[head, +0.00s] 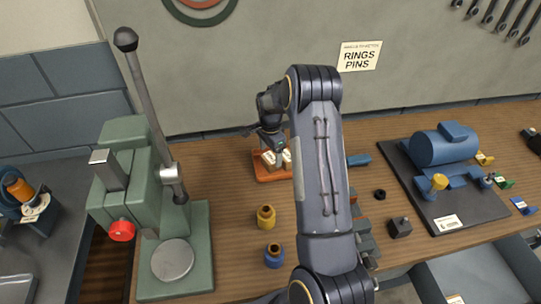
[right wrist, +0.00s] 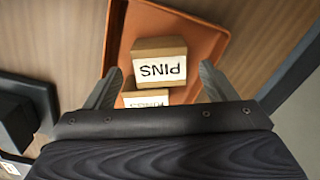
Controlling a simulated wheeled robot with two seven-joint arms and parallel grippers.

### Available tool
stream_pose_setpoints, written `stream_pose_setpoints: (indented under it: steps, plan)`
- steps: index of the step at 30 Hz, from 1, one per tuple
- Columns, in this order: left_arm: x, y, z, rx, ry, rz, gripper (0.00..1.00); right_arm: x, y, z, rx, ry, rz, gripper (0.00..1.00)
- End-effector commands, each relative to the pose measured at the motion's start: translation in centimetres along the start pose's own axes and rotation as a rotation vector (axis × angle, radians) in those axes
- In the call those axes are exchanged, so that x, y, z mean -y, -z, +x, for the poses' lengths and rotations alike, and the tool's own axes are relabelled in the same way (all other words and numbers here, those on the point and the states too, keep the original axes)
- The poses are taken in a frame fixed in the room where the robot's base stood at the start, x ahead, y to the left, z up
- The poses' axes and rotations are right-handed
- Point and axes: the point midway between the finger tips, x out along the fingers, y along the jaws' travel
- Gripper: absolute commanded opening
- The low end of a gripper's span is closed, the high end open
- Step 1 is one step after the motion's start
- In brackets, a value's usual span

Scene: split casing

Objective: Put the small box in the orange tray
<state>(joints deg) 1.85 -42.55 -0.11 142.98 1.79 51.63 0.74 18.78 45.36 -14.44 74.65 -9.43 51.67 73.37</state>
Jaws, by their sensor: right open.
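The orange tray (head: 262,174) sits on the bench near the back wall; it also shows in the right wrist view (right wrist: 203,38). A small brown box labelled PINS (right wrist: 160,66) rests in the tray. A second small box with a white label (right wrist: 146,98) is beside it, partly hidden by my gripper. Both show only as small pale patches in the head view. My right gripper (right wrist: 158,74) is open above the tray, with the PINS box between its fingertips and gaps on both sides. My left gripper is not in view.
A green lever press (head: 128,190) stands at left. A yellow part (head: 266,217) and a blue part (head: 274,256) stand on the bench in front of the tray. A blue casing (head: 444,147) lies on a dark mat at right. My right arm hides the bench's middle.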

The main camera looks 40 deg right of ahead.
Motion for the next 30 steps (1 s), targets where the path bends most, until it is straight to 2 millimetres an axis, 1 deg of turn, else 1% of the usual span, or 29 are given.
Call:
stream_pose_setpoints:
  steps: [1, 6, 9, 14, 17, 20, 21, 23, 24, 26, 27, 29, 30]
  plan:
    - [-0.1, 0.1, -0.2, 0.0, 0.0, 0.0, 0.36, 0.1, 0.0, -1.5, -0.002, 0.005, 0.0, 0.78]
    - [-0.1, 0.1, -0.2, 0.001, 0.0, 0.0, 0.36, 0.1, 0.1, -4.8, -0.002, 0.005, 0.001, 0.78]
    - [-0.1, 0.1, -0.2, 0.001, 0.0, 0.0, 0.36, 0.1, 0.0, -6.4, -0.001, 0.004, 0.0, 0.78]
    - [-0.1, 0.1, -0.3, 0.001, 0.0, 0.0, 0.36, 0.0, 0.0, -7.9, 0.001, 0.004, -0.001, 0.78]
    - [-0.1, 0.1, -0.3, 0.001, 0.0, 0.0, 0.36, -0.6, -0.6, -9.4, 0.016, 0.022, -0.035, 0.78]
    - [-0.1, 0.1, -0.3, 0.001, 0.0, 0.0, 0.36, -2.1, -2.0, -12.2, 0.049, 0.066, -0.125, 0.78]
    - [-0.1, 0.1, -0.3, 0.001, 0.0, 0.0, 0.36, -3.0, -2.9, -13.6, 0.065, 0.093, -0.179, 0.78]
    - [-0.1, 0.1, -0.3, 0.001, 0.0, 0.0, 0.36, -4.7, -4.4, -15.8, 0.09, 0.138, -0.272, 0.78]
    - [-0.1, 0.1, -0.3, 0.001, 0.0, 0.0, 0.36, -5.9, -5.5, -17.1, 0.104, 0.17, -0.341, 0.78]
    - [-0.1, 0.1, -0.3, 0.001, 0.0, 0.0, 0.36, -8.0, -7.1, -19.0, 0.12, 0.219, -0.445, 0.78]
    - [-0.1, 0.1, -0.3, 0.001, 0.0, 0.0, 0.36, -9.4, -8.3, -20.1, 0.127, 0.254, -0.515, 0.78]
    - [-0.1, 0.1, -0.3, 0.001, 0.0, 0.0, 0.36, -11.7, -9.9, -21.5, 0.133, 0.304, -0.621, 0.78]
    - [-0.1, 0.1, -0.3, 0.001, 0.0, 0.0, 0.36, -13.2, -11.1, -22.3, 0.133, 0.337, -0.694, 0.78]
